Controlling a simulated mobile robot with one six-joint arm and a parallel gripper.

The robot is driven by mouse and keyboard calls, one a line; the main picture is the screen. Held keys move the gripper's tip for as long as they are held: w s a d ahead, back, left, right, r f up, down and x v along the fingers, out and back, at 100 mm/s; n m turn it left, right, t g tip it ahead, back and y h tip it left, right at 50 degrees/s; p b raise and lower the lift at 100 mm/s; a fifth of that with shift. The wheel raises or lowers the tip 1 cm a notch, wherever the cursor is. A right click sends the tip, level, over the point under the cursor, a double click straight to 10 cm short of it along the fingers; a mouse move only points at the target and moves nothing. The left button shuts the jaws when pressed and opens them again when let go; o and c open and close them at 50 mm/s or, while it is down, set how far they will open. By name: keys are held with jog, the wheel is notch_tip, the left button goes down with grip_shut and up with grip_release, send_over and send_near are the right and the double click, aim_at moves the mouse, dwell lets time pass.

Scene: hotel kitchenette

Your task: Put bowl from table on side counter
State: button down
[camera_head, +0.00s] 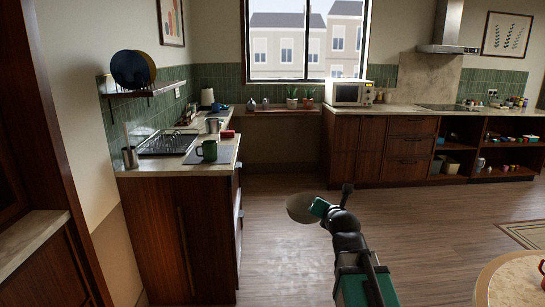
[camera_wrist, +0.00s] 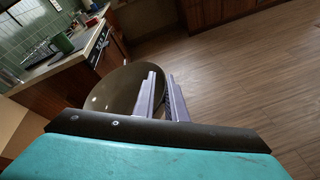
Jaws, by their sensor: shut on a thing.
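The bowl (camera_head: 301,208) is a round, grey-brown dish held in the air over open floor. My gripper (camera_head: 318,207) is shut on its rim, at the right side of the bowl in the head view. In the wrist view the bowl (camera_wrist: 122,90) appears tilted, and the fingers (camera_wrist: 163,98) close on its right edge. The side counter (camera_head: 140,172) stands to the left, apart from the bowl, with a light top and dark wood front. The round table (camera_head: 500,285) is only partly in view at the lower right.
On the side counter are a green mug (camera_head: 208,151), a dish rack (camera_head: 168,141), a metal cup (camera_head: 130,158) and a red item (camera_head: 227,134). A wall shelf (camera_head: 150,89) with plates hangs above. The floor (camera_head: 275,245) between my arm and the counter is clear.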

jog(key=shift+r+p, duration=1.2)
jog(key=shift+r, duration=0.45)
jog(key=shift+s, duration=0.15)
